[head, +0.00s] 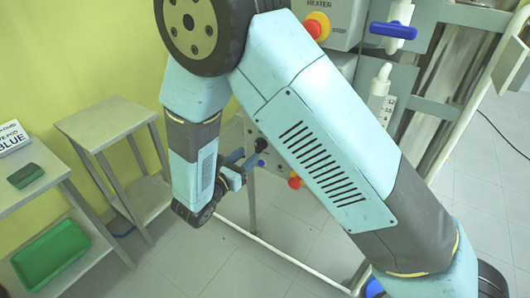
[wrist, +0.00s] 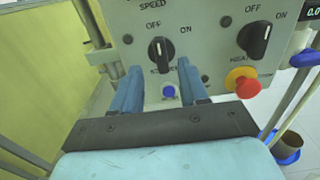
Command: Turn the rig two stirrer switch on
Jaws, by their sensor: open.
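In the wrist view, a black stirrer knob (wrist: 160,51) sits on a pale control panel (wrist: 208,52), with OFF printed above it and ON to its upper right. Its white mark points roughly up, on the OFF side. The label under it is partly hidden. My gripper (wrist: 158,68) is open and empty, its blue fingers one on each side of the knob's lower part as seen here. I cannot tell whether they touch it. In the head view, my gripper (head: 240,168) is beside the panel, which my arm largely hides. I cannot read the rig number.
To the knob's right are a red stop button (wrist: 242,82) with a yellow collar and a second black knob (wrist: 257,41). A blue button (wrist: 169,91) lies below, between my fingers. Grey side tables (head: 115,122) with a green tray (head: 50,256) stand left.

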